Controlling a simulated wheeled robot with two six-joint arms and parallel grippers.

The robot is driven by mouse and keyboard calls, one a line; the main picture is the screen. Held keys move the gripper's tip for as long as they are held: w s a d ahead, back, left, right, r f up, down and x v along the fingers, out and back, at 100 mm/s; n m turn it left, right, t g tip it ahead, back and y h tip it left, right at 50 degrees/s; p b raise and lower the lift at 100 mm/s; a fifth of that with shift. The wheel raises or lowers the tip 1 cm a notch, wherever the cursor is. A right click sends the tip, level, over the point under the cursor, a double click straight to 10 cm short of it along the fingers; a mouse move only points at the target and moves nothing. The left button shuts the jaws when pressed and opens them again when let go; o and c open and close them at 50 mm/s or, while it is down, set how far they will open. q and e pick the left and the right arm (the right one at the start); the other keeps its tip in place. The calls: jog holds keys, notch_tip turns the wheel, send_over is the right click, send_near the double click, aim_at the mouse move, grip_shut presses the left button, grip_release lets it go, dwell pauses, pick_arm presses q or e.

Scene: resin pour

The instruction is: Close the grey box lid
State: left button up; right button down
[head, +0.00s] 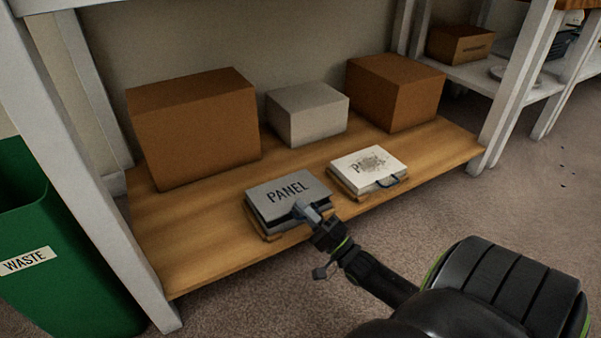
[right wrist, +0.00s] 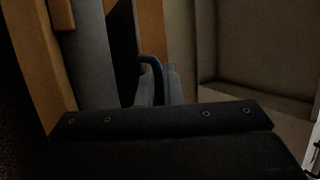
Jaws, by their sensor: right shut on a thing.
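The grey box (head: 260,222) sits near the front edge of the wooden shelf. Its lid (head: 287,193), marked PANEL, lies over it, face up; I cannot tell whether it is fully flush. My right gripper (head: 304,210) reaches the lid's front edge from the lower right. The fingers hide part of the handle in the head view. My left gripper is not in view.
A white-lidded box (head: 368,168) with a dark blotch and a blue handle stands to the right. Two brown cartons (head: 195,130) and a pale carton (head: 308,115) stand behind. A green waste bin (head: 60,285) is at the left. Shelf posts flank the bay.

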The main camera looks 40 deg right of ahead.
dwell(0.4)
jog(key=c, duration=1.8)
grip_release()
jog(key=shift+c, duration=0.2)
jog(key=shift+s, duration=0.1)
jog(key=shift+s+f, duration=0.1)
jog(key=shift+s, duration=0.1)
jog(key=p+v, duration=0.4)
jog(key=v, duration=1.3)
jog(key=shift+p, duration=0.4)
jog(key=shift+w, duration=0.1)
